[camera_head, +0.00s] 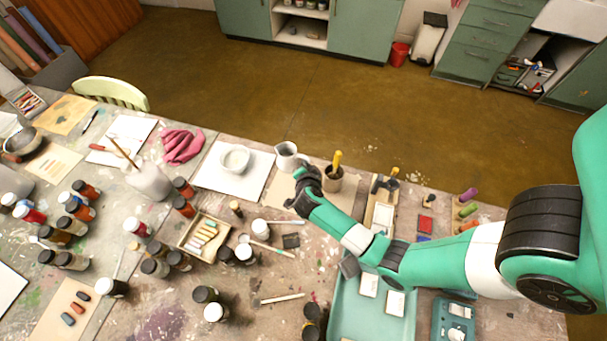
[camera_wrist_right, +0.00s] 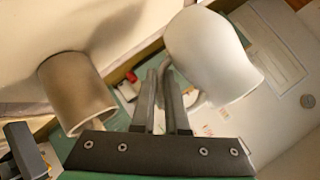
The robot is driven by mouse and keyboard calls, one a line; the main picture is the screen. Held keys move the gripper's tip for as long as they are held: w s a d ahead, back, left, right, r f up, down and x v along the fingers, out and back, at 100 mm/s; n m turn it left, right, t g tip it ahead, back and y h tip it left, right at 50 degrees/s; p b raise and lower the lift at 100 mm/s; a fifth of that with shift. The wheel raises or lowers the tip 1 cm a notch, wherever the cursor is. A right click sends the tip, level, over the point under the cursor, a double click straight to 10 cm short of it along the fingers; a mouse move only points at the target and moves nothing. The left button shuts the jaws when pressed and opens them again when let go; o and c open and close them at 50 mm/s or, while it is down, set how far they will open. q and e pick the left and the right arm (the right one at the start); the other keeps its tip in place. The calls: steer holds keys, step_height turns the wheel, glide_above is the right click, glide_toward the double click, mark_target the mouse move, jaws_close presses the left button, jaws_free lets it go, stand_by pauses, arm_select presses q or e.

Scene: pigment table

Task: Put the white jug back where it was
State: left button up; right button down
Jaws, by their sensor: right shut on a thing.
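The white jug (camera_head: 287,157) is near the far edge of the table, to the right of a white bowl. My right gripper (camera_head: 304,178) reaches it from the right and front. In the right wrist view the jug (camera_wrist_right: 212,58) is beside the fingertips, and my right gripper (camera_wrist_right: 166,92) is shut on its handle, which the fingers partly hide. I cannot tell whether the jug's base touches the table. My left gripper is not in view.
A white bowl (camera_head: 235,159) stands on a white sheet (camera_head: 212,178) left of the jug. A brown pot (camera_head: 332,179) holding a yellow-handled tool is close on the right; a brownish cup (camera_wrist_right: 75,90) shows in the wrist view. Several paint jars crowd the table's left.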

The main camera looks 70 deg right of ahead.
steer(key=shift+w+d+f, duration=0.35)
steer(key=shift+d+f, duration=0.05)
steer(key=shift+f, duration=0.15)
steer(key=f+b, duration=0.3)
steer(key=f, duration=0.1)
steer(key=shift+w+d+f+b, duration=0.1)
steer(key=shift+w+d+b, duration=0.15)
steer(key=shift+b, duration=0.15)
steer(key=shift+r, duration=0.2)
steer(key=shift+f, duration=0.15)
steer(key=c, duration=0.9)
jaws_free()
